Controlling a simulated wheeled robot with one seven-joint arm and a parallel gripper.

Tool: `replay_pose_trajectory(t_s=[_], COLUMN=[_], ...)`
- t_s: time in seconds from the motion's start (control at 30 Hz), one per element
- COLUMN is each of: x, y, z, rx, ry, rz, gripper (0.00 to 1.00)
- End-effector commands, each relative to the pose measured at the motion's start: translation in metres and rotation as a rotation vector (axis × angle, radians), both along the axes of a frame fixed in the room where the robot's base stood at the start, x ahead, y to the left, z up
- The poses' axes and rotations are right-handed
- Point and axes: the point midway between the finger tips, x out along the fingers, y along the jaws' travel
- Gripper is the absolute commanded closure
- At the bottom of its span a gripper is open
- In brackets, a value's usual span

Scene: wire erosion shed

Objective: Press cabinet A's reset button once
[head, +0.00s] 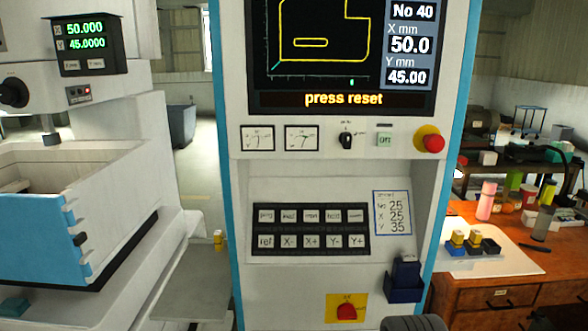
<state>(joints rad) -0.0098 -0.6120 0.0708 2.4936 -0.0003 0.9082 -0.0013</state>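A white control cabinet (330,190) with blue edges fills the middle of the head view. I see no letter A on it. Its screen (350,50) shows a yellow outline, "No 40", X 50.0, Y 45.00 and "press reset" in orange. Below, a black keypad (311,229) has two rows of pale keys. The lower row includes X-, X+, Y- and Y+; the small upper-row labels are hard to read, so I cannot tell whether one is reset. A small green-lettered square (385,139) sits beside a black knob (346,139). My gripper is not in view.
A red mushroom button (432,142) and a red control on a yellow plate (346,308) are on the cabinet. A card (392,213) reads No 25, X 25, Y 35. A machine with a tank (110,220) stands left; a cluttered wooden bench (510,295) stands right.

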Motion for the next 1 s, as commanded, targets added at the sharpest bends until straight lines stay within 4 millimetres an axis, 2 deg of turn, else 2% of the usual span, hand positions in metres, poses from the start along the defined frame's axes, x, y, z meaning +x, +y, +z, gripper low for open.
replay_pose_trajectory(t_s=[0.03, 0.37, 1.0], x=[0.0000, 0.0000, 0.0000], y=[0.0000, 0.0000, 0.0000], z=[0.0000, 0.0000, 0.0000], rx=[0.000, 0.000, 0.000], ry=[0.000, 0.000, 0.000], rz=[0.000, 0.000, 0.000], gripper=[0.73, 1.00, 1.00])
